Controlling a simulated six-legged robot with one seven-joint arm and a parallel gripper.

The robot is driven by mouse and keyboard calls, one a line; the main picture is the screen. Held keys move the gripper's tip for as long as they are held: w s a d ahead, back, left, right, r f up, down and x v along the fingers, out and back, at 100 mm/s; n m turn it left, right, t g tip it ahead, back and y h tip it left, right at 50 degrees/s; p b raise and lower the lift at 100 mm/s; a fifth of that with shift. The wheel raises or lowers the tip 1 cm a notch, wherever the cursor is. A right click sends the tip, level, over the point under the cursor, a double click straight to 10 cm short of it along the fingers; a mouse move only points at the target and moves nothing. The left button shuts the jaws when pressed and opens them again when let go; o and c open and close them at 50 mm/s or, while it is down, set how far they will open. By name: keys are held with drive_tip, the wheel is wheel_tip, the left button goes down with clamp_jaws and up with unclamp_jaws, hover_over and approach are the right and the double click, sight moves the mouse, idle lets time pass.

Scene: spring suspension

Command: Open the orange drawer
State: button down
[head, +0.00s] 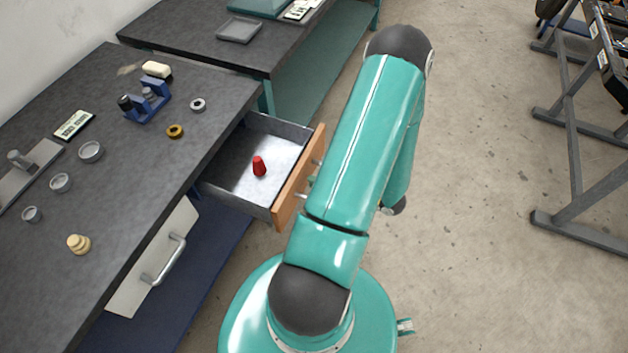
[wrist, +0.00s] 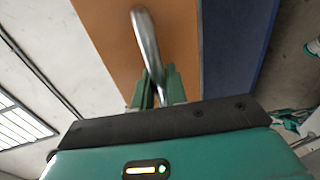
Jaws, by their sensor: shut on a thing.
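The orange drawer (head: 292,186) is pulled well out from under the dark workbench in the head view. Its grey tray is exposed, and a small red object (head: 259,166) stands inside. In the wrist view the orange drawer front (wrist: 118,45) shows close up, with its metal bar handle (wrist: 147,45) crossing it. My gripper (wrist: 157,92) is shut on the handle, one green finger on each side of the bar. In the head view my arm hides the gripper and part of the drawer front.
The dark workbench (head: 110,195) carries a blue fixture (head: 148,103), several rings and small parts. A white drawer (head: 150,265) with a handle is below it, nearer. A second bench (head: 190,40) stands behind. Floor to the right (head: 480,260) is clear up to a metal frame (head: 575,120).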

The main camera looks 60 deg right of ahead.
drive_tip(key=c, duration=1.5)
unclamp_jaws()
drive_tip(key=v, duration=1.3)
drive_tip(key=shift+s+r, duration=0.1)
drive_tip(key=shift+s, duration=0.3)
